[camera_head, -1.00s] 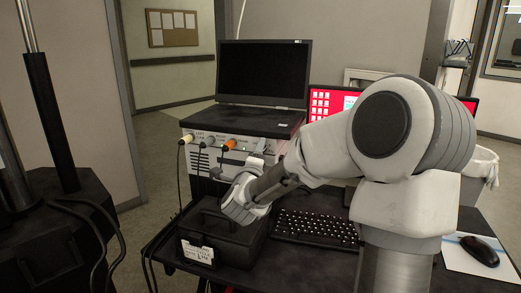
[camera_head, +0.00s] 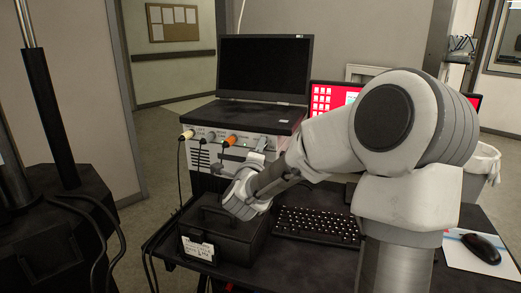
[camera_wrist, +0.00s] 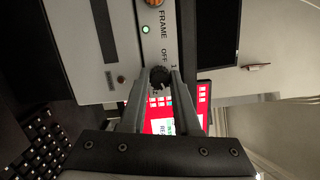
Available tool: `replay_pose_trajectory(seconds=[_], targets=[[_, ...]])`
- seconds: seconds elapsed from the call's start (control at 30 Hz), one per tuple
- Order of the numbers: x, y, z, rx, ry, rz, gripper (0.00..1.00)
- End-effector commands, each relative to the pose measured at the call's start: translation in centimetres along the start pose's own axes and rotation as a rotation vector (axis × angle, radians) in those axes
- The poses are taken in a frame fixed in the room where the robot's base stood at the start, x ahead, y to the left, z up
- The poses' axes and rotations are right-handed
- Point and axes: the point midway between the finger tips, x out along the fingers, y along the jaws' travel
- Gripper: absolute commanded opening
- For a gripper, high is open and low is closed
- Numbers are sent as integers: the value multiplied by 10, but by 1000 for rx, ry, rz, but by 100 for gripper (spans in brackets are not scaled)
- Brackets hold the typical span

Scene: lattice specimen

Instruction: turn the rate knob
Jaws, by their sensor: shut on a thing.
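A small dark ridged knob (camera_wrist: 158,76) sits on the light front panel (camera_wrist: 128,50) in the wrist view, beside the printed "OFF" and a "1". A "FRAME" label and a lit green light are further up the same panel. No "rate" label is readable. My gripper (camera_wrist: 160,78) has its two fingers on either side of the knob, shut on it at the fingertips. In the head view the panel belongs to the box (camera_head: 215,146) under the laptop. The knob is hidden there behind my arm.
An open laptop (camera_head: 262,70) stands on the box. A black case (camera_head: 215,240) with a white label is below my wrist. A keyboard (camera_head: 317,223) lies to the right, and a mouse (camera_head: 480,248) further right. Cables with white, grey and orange plugs hang from the panel's left part.

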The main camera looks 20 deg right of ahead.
Motion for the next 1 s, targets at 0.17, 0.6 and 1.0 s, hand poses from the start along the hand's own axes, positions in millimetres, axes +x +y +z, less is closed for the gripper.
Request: replay_pose_trajectory(seconds=[0.17, 0.6, 1.0], targets=[[0, -1, 0, -9, 0, 0, 0], [0, -4, 2, -240, -2, 41, 0], [0, -6, 3, -611, -2, 115, 0]])
